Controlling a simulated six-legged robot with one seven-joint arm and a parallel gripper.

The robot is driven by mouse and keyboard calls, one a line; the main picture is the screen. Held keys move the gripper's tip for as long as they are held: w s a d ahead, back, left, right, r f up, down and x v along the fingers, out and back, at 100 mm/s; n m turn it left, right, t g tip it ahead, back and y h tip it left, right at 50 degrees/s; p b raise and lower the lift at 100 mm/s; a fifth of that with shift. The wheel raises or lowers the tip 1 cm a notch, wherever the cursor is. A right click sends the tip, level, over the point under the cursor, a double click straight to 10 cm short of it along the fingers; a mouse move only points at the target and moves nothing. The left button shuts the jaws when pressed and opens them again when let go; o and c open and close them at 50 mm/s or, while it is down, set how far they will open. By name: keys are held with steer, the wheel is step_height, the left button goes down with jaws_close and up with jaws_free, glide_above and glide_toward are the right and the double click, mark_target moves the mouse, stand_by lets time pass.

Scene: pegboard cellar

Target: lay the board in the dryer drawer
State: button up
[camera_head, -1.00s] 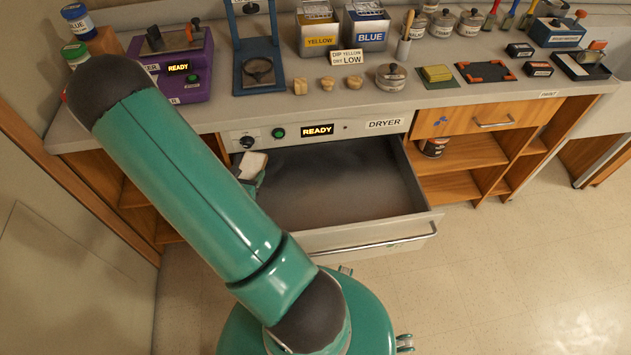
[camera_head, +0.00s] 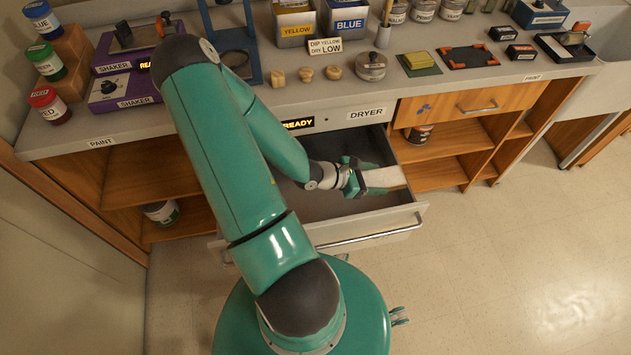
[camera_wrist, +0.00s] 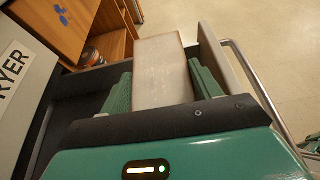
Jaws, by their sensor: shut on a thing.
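The board (camera_head: 383,177) is a flat, pale rectangle with a thin brown edge. My gripper (camera_head: 362,178) is shut on it, and in the head view both are over the right part of the open dryer drawer (camera_head: 375,236). In the wrist view the board (camera_wrist: 160,72) sticks out between the two green fingers of my gripper (camera_wrist: 163,88), above the drawer near its wall (camera_wrist: 218,52). I cannot tell whether the board touches the drawer. My arm hides the drawer's left part. The dryer (camera_head: 340,118) has a lit READY display, partly covered by my arm.
The wooden shelves (camera_head: 440,165) stand right of the drawer. On the counter are a purple shaker (camera_head: 120,88), paint jars (camera_head: 50,105), yellow and blue tins (camera_head: 347,18), and a card reading "DIP YELLOW DRY LOW" (camera_head: 325,46). Open floor lies to the right.

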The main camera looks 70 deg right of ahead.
steer(key=w+a+f, duration=0.1)
steer(key=w+f, duration=0.2)
steer(key=w, duration=0.5)
glide_above(326, 199)
steer(key=s, duration=0.1)
step_height(326, 199, down, 5)
steer(key=shift+s+f, duration=0.1)
steer(key=shift+w+f, duration=0.4)
steer(key=shift+f, duration=0.1)
steer(key=shift+w+a+f, duration=0.1)
steer(key=shift+w+f, duration=0.1)
steer(key=shift+f, duration=1.5)
steer(key=shift+f, duration=0.1)
steer(key=o, duration=1)
steer(key=v, duration=1.2)
steer(key=shift+a, duration=0.1)
